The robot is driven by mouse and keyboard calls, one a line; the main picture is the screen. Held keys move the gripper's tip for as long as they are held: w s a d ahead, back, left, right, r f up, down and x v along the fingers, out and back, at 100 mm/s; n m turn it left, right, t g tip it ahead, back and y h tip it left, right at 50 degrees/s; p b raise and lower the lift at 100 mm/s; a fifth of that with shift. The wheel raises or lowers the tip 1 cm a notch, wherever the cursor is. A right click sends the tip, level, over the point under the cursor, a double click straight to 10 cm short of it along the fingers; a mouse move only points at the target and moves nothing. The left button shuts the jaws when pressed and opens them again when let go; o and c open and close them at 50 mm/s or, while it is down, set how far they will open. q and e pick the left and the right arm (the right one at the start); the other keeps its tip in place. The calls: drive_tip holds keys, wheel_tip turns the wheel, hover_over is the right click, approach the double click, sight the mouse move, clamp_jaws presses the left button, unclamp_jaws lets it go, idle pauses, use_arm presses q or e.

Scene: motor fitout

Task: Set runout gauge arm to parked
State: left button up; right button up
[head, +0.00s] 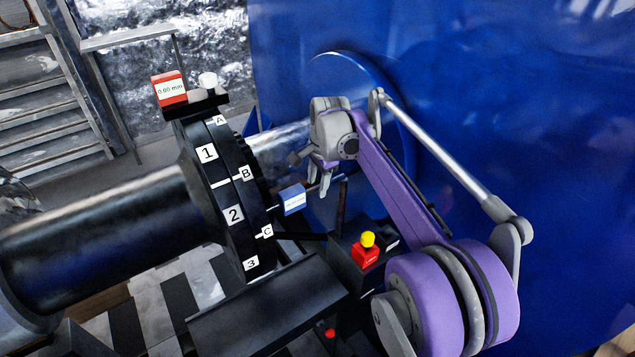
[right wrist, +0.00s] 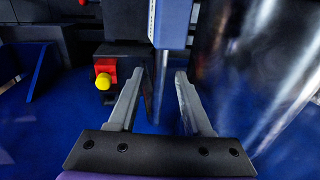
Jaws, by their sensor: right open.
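A blue block with a white label (head: 292,199), which looks like part of the runout gauge arm, stands beside the black numbered coupling. A dark upright rod (head: 342,205) rises just right of it. My right gripper (head: 319,180) is open near the block, fingers pointing down. In the right wrist view a blue bar with a pale label strip (right wrist: 173,24) lies beyond the open fingertips (right wrist: 161,76), roughly in line with the gap. I cannot tell whether it touches a finger. A red display reading 0.00 mm (head: 170,88) sits above the coupling. My left gripper is not in view.
The black coupling (head: 222,190) carries labels 1 to 3 and A to C. A shiny shaft (head: 288,139) runs to the blue housing (head: 520,120).

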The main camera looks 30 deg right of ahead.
clamp_jaws()
idle(1.3)
